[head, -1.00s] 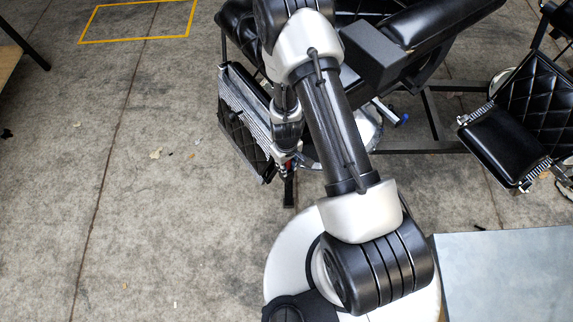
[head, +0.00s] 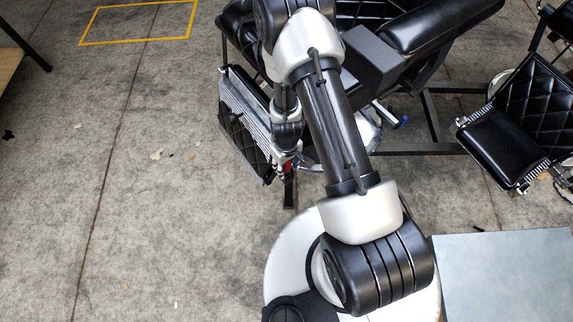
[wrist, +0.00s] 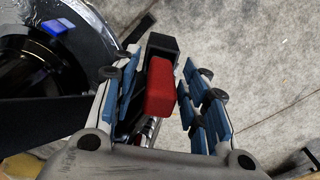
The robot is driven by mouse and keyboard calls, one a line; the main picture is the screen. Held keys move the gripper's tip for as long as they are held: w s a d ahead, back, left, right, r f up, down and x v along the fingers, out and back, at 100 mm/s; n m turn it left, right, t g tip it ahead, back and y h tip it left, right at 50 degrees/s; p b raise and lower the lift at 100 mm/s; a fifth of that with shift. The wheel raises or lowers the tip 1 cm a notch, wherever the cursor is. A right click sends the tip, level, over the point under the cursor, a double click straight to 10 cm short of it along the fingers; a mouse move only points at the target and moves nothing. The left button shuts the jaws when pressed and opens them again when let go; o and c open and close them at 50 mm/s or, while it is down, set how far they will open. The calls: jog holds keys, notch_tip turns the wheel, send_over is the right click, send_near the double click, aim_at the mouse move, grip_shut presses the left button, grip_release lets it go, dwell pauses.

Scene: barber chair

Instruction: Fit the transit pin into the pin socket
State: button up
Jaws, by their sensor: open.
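In the wrist view a red block-like piece (wrist: 160,90), which looks like the head of the transit pin, sits between the fingers of my gripper (wrist: 160,68). The blue-padded fingers are open, with a clear gap on the right of the red piece and a narrower one on its left. A black block (wrist: 162,44) lies just beyond it; I cannot tell if this is the pin socket. The pin's shaft is hidden. In the head view my gripper (head: 284,170) is beside the chair's footrest (head: 245,125), with a little red showing at it.
The black barber chair (head: 425,30) stands behind my arm. Another black quilted seat (head: 505,140) is at the right. A grey-blue tabletop (head: 505,275) is at the lower right.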

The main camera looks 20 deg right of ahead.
notch_tip(320, 180, up, 10)
jog(key=p, duration=0.8)
jog(key=shift+w+r+p, duration=0.15)
jog(key=shift+r+p, duration=0.3)
jog(key=shift+r, duration=0.1)
notch_tip(320, 180, up, 28)
jog(key=w+a+m+t, duration=0.1)
jog(key=w+a+t, duration=0.1)
jog(key=s+d+r+m+t, duration=0.2)
jog(key=s+r, duration=1.4)
jog(key=s, duration=0.1)
jog(key=shift+s+r+t, duration=0.2)
jog(key=shift+r+t, duration=0.1)
jog(key=shift+r, duration=0.1)
jog(key=shift+f, duration=0.1)
notch_tip(320, 180, down, 4)
jog(key=b, duration=0.4)
jog(key=shift+f, duration=0.15)
